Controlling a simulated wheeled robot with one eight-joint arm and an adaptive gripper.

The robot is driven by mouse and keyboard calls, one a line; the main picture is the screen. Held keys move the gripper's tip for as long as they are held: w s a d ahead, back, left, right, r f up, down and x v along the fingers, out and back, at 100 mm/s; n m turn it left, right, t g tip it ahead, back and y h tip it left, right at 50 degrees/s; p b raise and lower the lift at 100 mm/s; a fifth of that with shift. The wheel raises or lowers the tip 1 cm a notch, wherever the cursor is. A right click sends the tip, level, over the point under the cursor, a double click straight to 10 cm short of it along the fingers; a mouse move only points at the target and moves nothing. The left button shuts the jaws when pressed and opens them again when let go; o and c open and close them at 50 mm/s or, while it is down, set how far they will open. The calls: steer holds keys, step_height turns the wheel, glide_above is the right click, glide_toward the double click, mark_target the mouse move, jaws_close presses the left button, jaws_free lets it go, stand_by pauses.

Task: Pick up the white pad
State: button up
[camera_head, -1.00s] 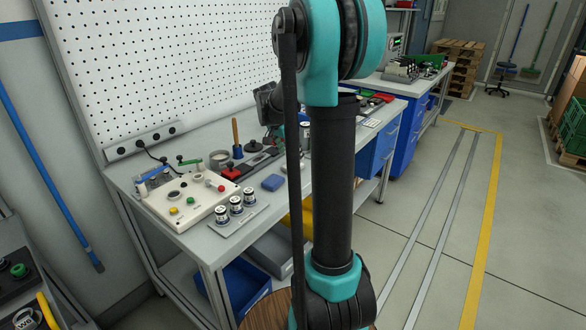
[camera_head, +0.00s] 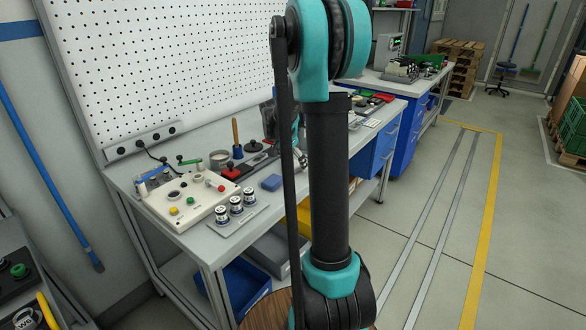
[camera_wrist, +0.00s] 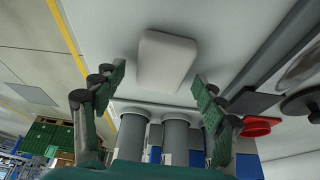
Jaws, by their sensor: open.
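The white pad (camera_wrist: 167,61) lies flat on the light grey bench top in the wrist view, a rounded block just beyond the fingertips. My gripper (camera_wrist: 162,84) is open, with its green-padded fingers spread to either side and nothing between them. The pad looks apart from both fingers. In the head view my arm hides much of the bench, and I cannot pick out the pad there with certainty.
Grey cylinders (camera_wrist: 175,134) stand close below the pad in the wrist view. A red part (camera_wrist: 260,126) and a dark round disc (camera_wrist: 302,104) lie to the right. The bench edge runs left of the pad. A pegboard (camera_head: 170,60) backs the bench.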

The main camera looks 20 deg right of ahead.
mark_target(294, 164)
steer(key=shift+f, duration=0.15)
steer(key=shift+c, duration=0.6)
steer(key=c, duration=0.9)
steer(key=shift+c, duration=0.2)
step_height(294, 164, up, 20)
steer(key=shift+r, duration=0.25)
